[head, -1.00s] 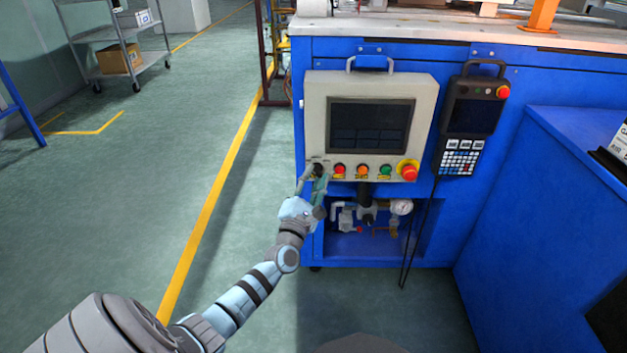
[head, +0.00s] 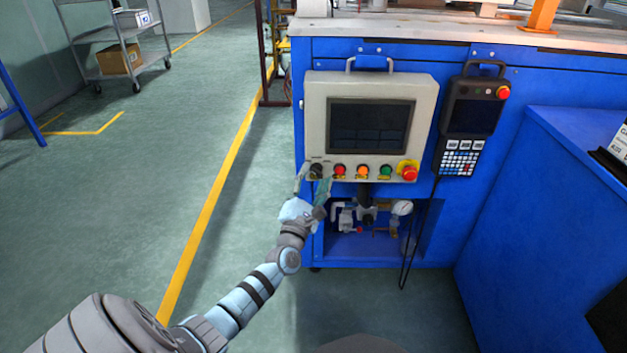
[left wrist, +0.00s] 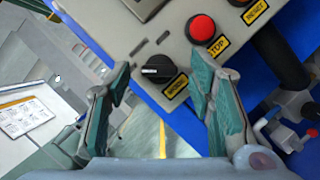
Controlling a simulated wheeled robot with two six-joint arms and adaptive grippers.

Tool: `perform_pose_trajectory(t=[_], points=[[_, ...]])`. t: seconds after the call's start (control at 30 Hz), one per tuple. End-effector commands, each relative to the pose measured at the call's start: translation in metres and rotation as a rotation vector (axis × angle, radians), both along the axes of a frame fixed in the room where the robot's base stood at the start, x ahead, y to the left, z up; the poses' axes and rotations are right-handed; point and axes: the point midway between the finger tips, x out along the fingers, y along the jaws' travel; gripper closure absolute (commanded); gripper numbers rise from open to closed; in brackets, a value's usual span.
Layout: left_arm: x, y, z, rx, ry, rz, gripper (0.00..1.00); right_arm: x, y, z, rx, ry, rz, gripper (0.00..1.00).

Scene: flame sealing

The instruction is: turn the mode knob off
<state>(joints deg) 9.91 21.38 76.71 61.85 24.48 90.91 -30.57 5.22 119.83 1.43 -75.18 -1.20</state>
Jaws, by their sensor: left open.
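The mode knob (head: 317,170) is a black rotary knob at the left end of the button row on the beige control panel (head: 316,110). In the left wrist view the knob (left wrist: 158,70) shows a white pointer line, with a yellow label (left wrist: 175,87) beside it. My left gripper (head: 315,182) is at the panel's lower left corner. In the left wrist view its two teal-padded fingers (left wrist: 160,85) are spread apart, one on each side of the knob, with visible gaps. It holds nothing. My right gripper is not in view.
Red (head: 340,170), orange (head: 362,171) and green (head: 386,171) buttons and a red emergency stop (head: 409,173) sit right of the knob. Below is an open bay with a gauge (head: 402,207) and valves. A teach pendant (head: 472,108) hangs at right.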

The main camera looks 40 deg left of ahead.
Motion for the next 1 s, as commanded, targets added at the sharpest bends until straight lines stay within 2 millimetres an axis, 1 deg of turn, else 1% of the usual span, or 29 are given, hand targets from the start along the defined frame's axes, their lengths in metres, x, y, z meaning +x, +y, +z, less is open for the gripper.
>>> perform_pose_trajectory(t=[0.07,0.17,0.27,0.4,0.53,0.6,0.7,1.0], points=[[-0.003,-0.001,-0.001,0.0,0.0,0.0,0.52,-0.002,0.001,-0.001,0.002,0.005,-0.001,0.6],[-0.015,-0.006,-0.006,0.001,0.003,-0.002,0.52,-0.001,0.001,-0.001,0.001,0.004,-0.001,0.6],[-0.038,-0.015,-0.013,-0.001,0.004,-0.002,0.52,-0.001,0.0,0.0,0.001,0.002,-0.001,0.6],[-0.074,-0.029,-0.024,0.0,0.004,0.0,0.52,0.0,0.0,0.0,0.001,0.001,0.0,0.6],[-0.098,-0.038,-0.031,-0.002,0.002,0.0,0.52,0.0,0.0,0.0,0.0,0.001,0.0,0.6],[-0.105,-0.041,-0.033,-0.001,0.001,0.0,0.52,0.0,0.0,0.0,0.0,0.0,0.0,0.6],[-0.108,-0.042,-0.033,0.0,0.0,0.0,0.52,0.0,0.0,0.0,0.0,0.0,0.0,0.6],[-0.108,-0.042,-0.033,0.0,0.0,0.0,0.52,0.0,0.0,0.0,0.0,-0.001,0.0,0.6]])
